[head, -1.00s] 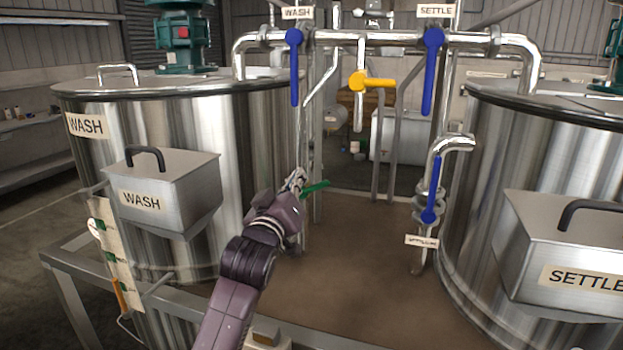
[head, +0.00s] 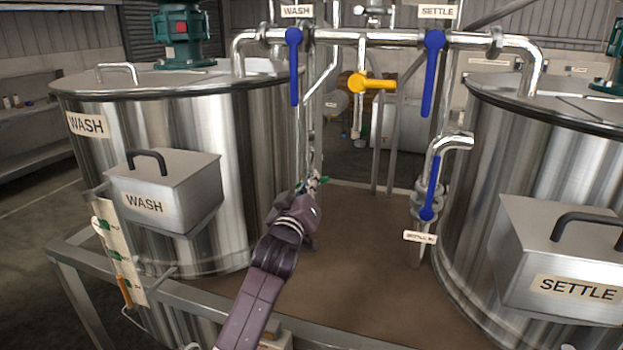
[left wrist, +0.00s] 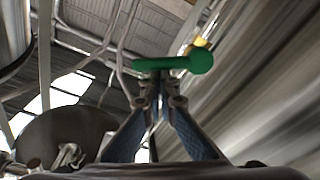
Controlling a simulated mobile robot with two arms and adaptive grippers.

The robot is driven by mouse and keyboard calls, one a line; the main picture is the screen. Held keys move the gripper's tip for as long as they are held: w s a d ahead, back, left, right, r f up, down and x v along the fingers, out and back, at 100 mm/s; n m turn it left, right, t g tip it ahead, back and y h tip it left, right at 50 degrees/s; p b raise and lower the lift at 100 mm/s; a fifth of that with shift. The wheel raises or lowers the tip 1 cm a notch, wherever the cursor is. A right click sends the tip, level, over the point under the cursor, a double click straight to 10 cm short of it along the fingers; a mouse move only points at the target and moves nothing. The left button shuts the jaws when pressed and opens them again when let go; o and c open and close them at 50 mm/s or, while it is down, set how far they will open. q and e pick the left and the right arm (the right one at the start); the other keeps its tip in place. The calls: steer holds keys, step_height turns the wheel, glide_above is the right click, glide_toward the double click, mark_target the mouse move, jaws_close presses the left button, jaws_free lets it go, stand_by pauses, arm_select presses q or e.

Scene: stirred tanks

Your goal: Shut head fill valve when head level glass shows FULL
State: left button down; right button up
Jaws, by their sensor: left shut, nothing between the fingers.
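A green valve lever (head: 324,180) sits on the upright pipe between the tanks; it also shows in the left wrist view (left wrist: 175,64), lying across just beyond the fingertips. My left gripper (head: 313,182) is shut and empty, right by this lever; in the left wrist view its fingertips (left wrist: 158,84) meet below the lever. I cannot tell whether they touch it. A white level scale (head: 118,258) with green marks and an orange column (head: 125,291) stands at the WASH tank's front left. Its lettering is too small to read. No label marked HEAD is readable.
The WASH tank (head: 215,150) stands left, the SETTLE tank (head: 480,190) right. Blue levers hang under the WASH (head: 294,68) and SETTLE (head: 432,75) labels. A yellow lever (head: 372,83) lies level between them. A lower blue lever (head: 431,190) is near the SETTLE tank. The brown deck (head: 365,270) is clear.

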arm_select(q)
steer(key=shift+d+f+m, duration=0.15)
steer(key=shift+f+m, duration=0.05)
steer(key=shift+m, duration=0.6)
arm_select(e)
steer(key=shift+s+d+f, duration=0.1)
steer(key=shift+d, duration=0.1)
arm_select(q)
steer(key=shift+s+d+f+m+h+b, duration=0.1)
steer(key=shift+d+f+m+h, duration=0.15)
steer(key=shift+m, duration=0.7)
steer(key=shift+s+d+f+m+h+b, duration=0.15)
steer(key=shift+f+m, duration=0.25)
steer(key=shift+m, duration=0.5)
steer(key=shift+d+f+m+h+b, duration=0.1)
steer(key=shift+d+f+m+h, duration=0.2)
steer(key=shift+m, duration=0.65)
arm_select(e)
steer(key=shift+d+f, duration=0.2)
steer(key=shift+f, duration=0.05)
